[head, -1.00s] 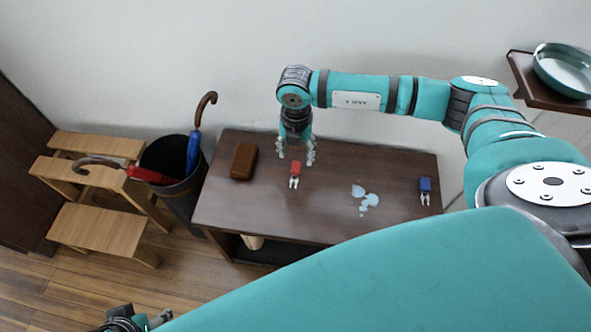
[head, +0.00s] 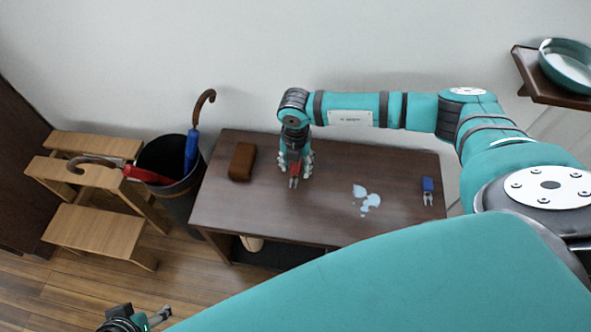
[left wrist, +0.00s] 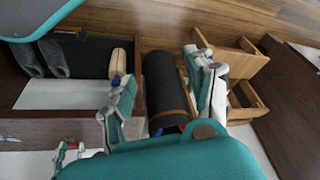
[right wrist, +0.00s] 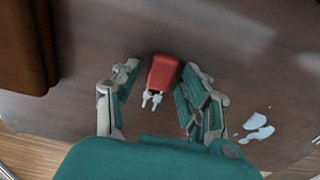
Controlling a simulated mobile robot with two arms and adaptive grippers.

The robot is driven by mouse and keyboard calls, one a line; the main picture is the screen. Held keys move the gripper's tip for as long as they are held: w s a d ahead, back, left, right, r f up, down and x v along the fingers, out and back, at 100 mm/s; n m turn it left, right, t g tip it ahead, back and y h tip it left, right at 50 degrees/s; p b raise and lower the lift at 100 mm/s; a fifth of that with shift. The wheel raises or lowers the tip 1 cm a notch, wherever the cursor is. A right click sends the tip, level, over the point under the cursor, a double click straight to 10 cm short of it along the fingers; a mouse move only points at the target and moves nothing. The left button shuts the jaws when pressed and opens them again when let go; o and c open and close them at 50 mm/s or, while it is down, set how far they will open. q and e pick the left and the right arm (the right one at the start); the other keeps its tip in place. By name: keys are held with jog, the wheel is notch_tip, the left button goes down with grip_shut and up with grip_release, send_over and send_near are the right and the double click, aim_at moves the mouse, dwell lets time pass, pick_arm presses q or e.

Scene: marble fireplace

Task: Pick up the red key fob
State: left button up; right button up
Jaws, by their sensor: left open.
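The red key fob (head: 294,169) lies on the dark wooden table, its small silver keys pointing toward the table's front edge. In the right wrist view the red key fob (right wrist: 163,71) sits between the fingers of my right gripper (right wrist: 160,76), with gaps on both sides. My right gripper (head: 295,166) is open over it in the head view and partly hides it. My left gripper (head: 143,318) is far off at the lower left, away from the table. In the left wrist view my left gripper (left wrist: 167,78) is open and holds nothing.
A brown case (head: 242,161) lies left of the red fob. A light-blue spill (head: 368,198) and a blue key fob (head: 427,186) are to the right. An umbrella bin (head: 166,163) and wooden steps (head: 97,235) stand left of the table (head: 330,222).

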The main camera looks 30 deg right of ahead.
grip_shut()
